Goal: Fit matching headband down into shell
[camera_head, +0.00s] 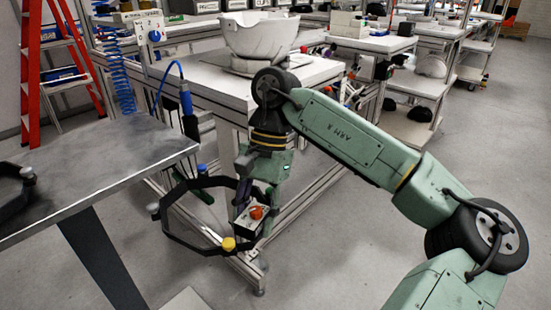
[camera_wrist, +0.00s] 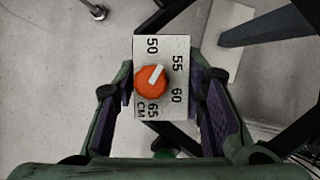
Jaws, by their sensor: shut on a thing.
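A black polygonal headband (camera_head: 183,238) hangs tilted in the air between the left table and the workbench. It has coloured end studs, one yellow, one blue and one grey. My gripper (camera_head: 250,205) is shut on its light size block (camera_head: 243,222), which carries an orange dial. In the wrist view my gripper (camera_wrist: 168,98) has purple pads either side of the block (camera_wrist: 143,120). The orange dial (camera_wrist: 148,84) points up and right, roughly toward 55. A white, bowl-like shell (camera_head: 262,40) stands open side up on the workbench, apart from the headband. Its inside is mostly hidden.
A second black headband (camera_head: 12,200) lies on the grey table (camera_head: 95,170) at left. The workbench (camera_head: 205,78) has a numbered dial panel (camera_head: 150,32) and a hanging blue tool (camera_head: 186,100) at its left. Open floor lies at right.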

